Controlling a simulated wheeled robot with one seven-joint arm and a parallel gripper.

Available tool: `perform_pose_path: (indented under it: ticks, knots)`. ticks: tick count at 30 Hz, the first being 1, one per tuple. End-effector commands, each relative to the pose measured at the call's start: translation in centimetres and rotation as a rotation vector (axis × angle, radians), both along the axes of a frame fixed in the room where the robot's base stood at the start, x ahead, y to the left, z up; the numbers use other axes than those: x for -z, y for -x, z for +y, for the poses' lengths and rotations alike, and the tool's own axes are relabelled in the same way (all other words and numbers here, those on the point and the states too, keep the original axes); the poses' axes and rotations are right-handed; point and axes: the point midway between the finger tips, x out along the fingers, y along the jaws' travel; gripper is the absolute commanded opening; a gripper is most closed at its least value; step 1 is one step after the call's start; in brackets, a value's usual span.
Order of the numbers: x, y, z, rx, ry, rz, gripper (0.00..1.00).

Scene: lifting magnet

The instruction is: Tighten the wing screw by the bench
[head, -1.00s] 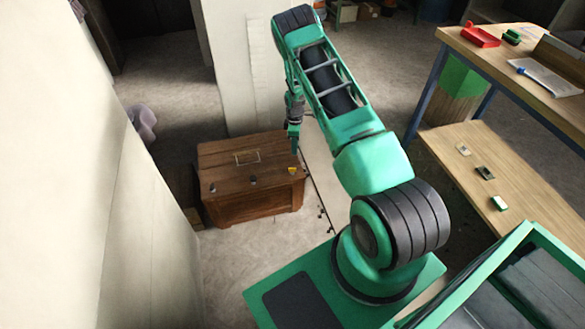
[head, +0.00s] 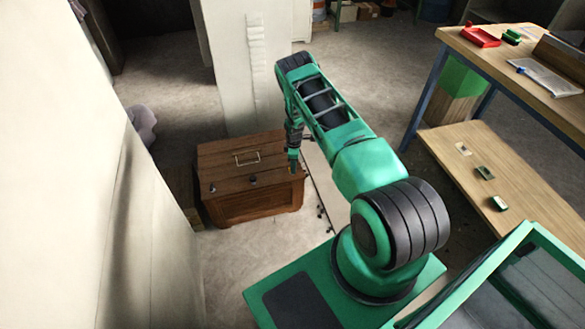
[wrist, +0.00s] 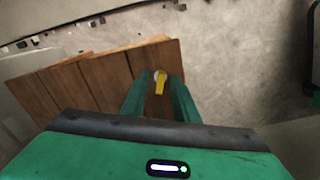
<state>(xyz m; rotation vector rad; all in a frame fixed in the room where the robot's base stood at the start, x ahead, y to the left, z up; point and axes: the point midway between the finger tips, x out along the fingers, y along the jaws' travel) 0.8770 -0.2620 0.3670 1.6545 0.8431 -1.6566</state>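The wing screw (wrist: 161,82) is yellow, with a pale round part beside it. It sits near a corner of the lid of a brown wooden chest (head: 228,175). In the wrist view my gripper (wrist: 160,86) has its two green fingers apart, on either side of the screw, with gaps showing. In the head view my gripper (head: 293,168) points down at the chest's right front corner and hides the screw. Whether the fingertips are level with the screw or above it, I cannot tell.
The chest lid carries a metal handle (head: 247,158) and small dark fittings (head: 253,182). A low wooden bench (head: 450,150) with small parts stands at right, below a taller worktable (head: 490,45). A pale wall (head: 60,170) is at left. Small dark bits lie on the floor beside the chest.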

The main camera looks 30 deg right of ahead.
Motion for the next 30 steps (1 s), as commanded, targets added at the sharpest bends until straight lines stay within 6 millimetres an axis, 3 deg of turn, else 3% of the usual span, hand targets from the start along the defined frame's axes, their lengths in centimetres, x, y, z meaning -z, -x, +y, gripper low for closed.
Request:
perform_pose_path:
  ticks: [11,14,15,30]
  knots:
    - [0.48,-0.01,0.03,0.000,0.000,0.000,0.27]
    - [0.48,0.00,0.04,0.000,0.000,0.000,0.03]
    - [0.48,-0.01,0.03,0.000,0.000,0.000,0.00]
    - [0.42,-0.17,0.27,0.081,-0.001,-0.003,0.00]
